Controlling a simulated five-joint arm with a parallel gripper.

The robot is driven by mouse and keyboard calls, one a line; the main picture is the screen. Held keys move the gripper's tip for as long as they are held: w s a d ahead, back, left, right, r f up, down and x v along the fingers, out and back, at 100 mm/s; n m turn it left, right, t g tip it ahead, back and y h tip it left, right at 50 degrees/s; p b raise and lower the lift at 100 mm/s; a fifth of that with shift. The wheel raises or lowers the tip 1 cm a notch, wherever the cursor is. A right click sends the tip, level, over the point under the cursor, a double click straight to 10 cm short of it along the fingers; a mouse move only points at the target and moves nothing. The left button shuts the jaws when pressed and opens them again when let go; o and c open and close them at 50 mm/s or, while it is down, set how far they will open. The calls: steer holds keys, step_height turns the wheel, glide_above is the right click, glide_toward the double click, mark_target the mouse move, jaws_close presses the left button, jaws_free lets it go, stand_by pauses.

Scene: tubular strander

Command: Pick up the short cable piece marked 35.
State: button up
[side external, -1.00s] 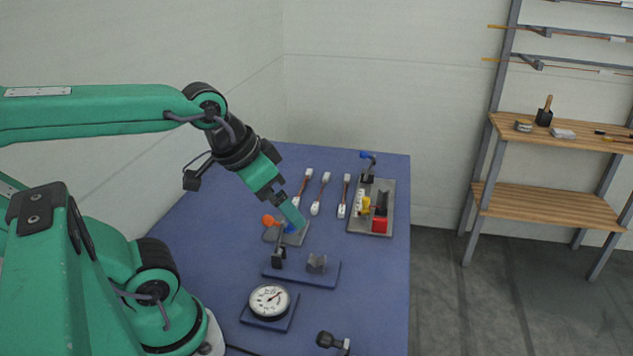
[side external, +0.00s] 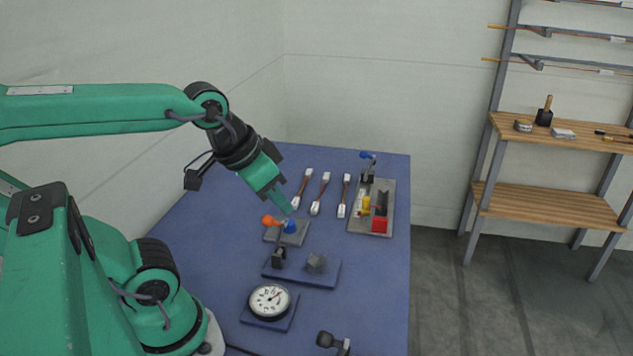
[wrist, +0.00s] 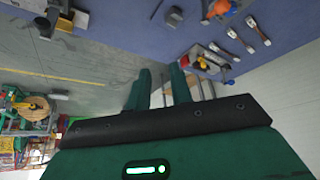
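Three short cable pieces with white ends lie side by side on the blue table: a left one (side external: 302,188), a middle one (side external: 320,194) and a right one (side external: 345,196). Their markings are too small to read, so I cannot tell which is 35. They also show at the upper right of the wrist view (wrist: 258,31). My gripper (side external: 279,200) hangs above the table, left of the pieces and apart from them. In the wrist view its two fingers (wrist: 160,90) stand apart with nothing between them.
Right of the pieces is a grey tray (side external: 386,184) with red and yellow parts. A wooden shelf rack (side external: 545,205) stands beyond the table.

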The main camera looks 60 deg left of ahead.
steer(key=w+a+r+n+g, duration=0.2)
steer(key=w+a+n, duration=0.15)
steer(key=w, duration=0.65)
steer(key=n+g, duration=0.4)
steer(key=n, duration=0.2)
glide_above(342, 207)
steer(key=f, duration=1.8)
steer(key=shift+s+d+f, duration=0.1)
steer(key=shift+d+f, duration=0.1)
steer(key=shift+d, duration=0.05)
steer(key=shift+a+f, duration=0.2)
steer(key=shift+f, duration=0.1)
steer(key=shift+f, duration=0.1)
steer(key=shift+f, duration=1.2)
steer(key=shift+f, duration=0.15)
steer(key=shift+f, duration=2.45)
